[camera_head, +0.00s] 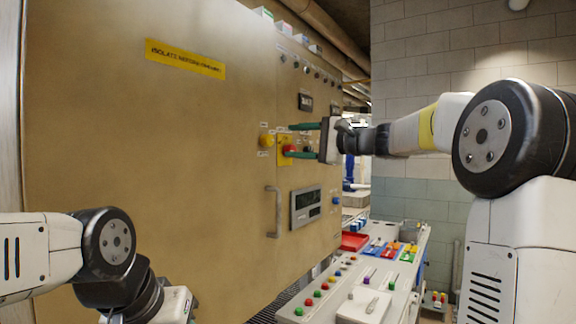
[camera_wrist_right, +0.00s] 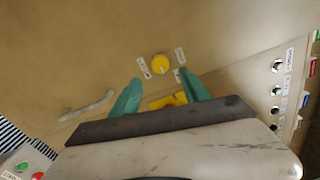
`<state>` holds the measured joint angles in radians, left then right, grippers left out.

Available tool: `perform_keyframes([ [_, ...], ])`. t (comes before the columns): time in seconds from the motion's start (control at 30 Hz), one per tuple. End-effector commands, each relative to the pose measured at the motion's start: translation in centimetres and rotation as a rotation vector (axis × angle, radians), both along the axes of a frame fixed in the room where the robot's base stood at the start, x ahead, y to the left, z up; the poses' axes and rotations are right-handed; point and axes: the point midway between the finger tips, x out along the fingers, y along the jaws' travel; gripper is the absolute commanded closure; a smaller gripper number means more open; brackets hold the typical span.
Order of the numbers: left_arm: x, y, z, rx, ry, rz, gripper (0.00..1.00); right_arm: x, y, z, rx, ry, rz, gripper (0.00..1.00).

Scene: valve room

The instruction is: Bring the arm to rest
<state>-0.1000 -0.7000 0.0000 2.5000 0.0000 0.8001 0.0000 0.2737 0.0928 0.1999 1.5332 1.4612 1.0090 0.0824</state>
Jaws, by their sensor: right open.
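My right gripper (camera_head: 292,141) is open in front of the tan cabinet (camera_head: 140,150), its two green fingers pointing at the cabinet face. In the head view a red button (camera_head: 289,149) on a yellow plate shows between the fingers. Nothing shows held between them. In the right wrist view the open fingers (camera_wrist_right: 163,86) stand on both sides of a yellow plate (camera_wrist_right: 168,101), partly hidden by the gripper body. A yellow knob (camera_wrist_right: 160,64) lies just past the fingertips. My left arm (camera_head: 110,250) is folded at the lower left; its fingers are out of view.
A grey door handle (camera_head: 274,212) sticks out below the buttons, beside a display panel (camera_head: 306,207). A console (camera_head: 335,290) with coloured buttons and sliders stands below my right arm. A red tray (camera_head: 354,241) lies at its far end. A block wall (camera_head: 470,50) stands behind.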

Motion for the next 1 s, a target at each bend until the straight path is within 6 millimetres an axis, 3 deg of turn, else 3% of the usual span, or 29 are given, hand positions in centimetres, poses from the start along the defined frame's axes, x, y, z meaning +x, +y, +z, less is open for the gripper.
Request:
perform_keyframes([
  [0.13, 0.0, 0.0, 0.0, 0.0, 0.0, 0.0, 0.64, -0.4, 0.3, -0.3, -0.021, 0.002, 0.002, 0.46],
  [0.23, 0.0, 0.0, 0.0, 0.0, 0.0, 0.0, 0.64, -2.4, 1.4, -2.3, -0.117, 0.01, 0.01, 0.46],
  [0.37, 0.0, 0.0, 0.0, 0.0, 0.0, 0.0, 0.64, -8.0, 2.7, -7.8, -0.377, 0.026, 0.031, 0.46],
  [0.43, 0.0, 0.0, 0.0, 0.0, 0.0, 0.0, 0.64, -11.8, 2.6, -11.7, -0.552, 0.027, 0.049, 0.46],
  [0.57, 0.0, 0.0, 0.0, 0.0, 0.0, 0.0, 0.64, -18.8, 0.6, -18.7, -0.867, 0.009, 0.089, 0.46],
  [0.7, 0.0, 0.0, 0.0, 0.0, 0.0, 0.0, 0.64, -25.3, -2.9, -25.2, -1.174, -0.04, 0.144, 0.46],
  [0.83, 0.0, 0.0, 0.0, 0.0, 0.0, 0.0, 0.64, -29.4, -5.9, -29.5, -1.38, -0.093, 0.193, 0.46],
  [1.0, 0.0, 0.0, 0.0, 0.0, 0.0, 0.0, 0.64, -31.5, -7.8, -32.1, -1.509, -0.134, 0.228, 0.46],
])
